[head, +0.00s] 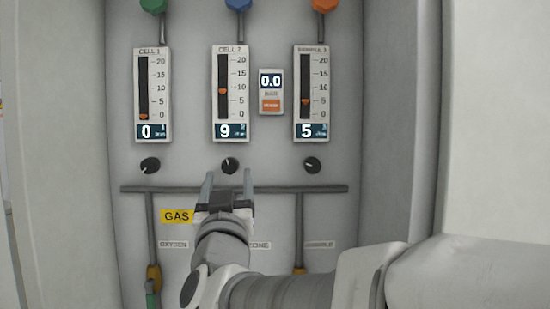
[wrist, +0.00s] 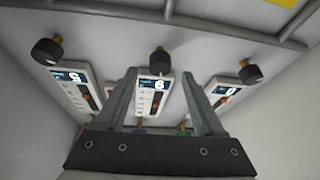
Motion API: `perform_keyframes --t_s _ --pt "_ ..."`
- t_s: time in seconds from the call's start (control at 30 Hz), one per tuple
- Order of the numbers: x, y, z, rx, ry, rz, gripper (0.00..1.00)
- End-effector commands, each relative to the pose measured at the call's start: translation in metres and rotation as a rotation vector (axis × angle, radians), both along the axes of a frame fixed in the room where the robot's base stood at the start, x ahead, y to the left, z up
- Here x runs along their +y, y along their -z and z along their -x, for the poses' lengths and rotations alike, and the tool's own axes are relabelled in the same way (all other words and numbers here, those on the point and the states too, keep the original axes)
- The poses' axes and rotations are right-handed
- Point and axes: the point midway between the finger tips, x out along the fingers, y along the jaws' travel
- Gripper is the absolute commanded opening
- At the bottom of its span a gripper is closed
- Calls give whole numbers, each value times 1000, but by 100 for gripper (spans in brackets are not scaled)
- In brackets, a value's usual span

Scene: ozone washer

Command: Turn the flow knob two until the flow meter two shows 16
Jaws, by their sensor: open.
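Flow meter two, labelled CELL 2 (head: 230,95), reads 9, with its orange marker between 5 and 10. It shows upside down in the wrist view (wrist: 153,98). Flow knob two (head: 230,166) is the black middle knob below that meter, and it shows at the top centre of the wrist view (wrist: 160,63). My gripper (head: 228,176) is open and empty, its two fingers spread left and right. In the head view the knob sits just above the gap between the fingertips; neither finger visibly touches it.
The CELL 1 meter (head: 153,95) reads 0 and the right meter (head: 310,95) reads 5. Their knobs (head: 150,165) (head: 312,165) flank the middle one. A horizontal pipe (head: 300,188) runs below the knobs. Cabinet side walls (head: 395,130) stand on both sides.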

Motion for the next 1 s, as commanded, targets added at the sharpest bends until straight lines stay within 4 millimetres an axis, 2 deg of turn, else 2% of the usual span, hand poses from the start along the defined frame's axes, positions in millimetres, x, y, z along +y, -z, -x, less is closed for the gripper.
perform_keyframes --t_s 0.1,0.3,0.7,1.0 --pt "3 -11 -22 2 1 0 70" --pt "7 -19 -44 2 0 -1 70" --pt "7 -21 -51 0 -1 -1 70" --pt "7 -21 -51 0 -1 -1 16"
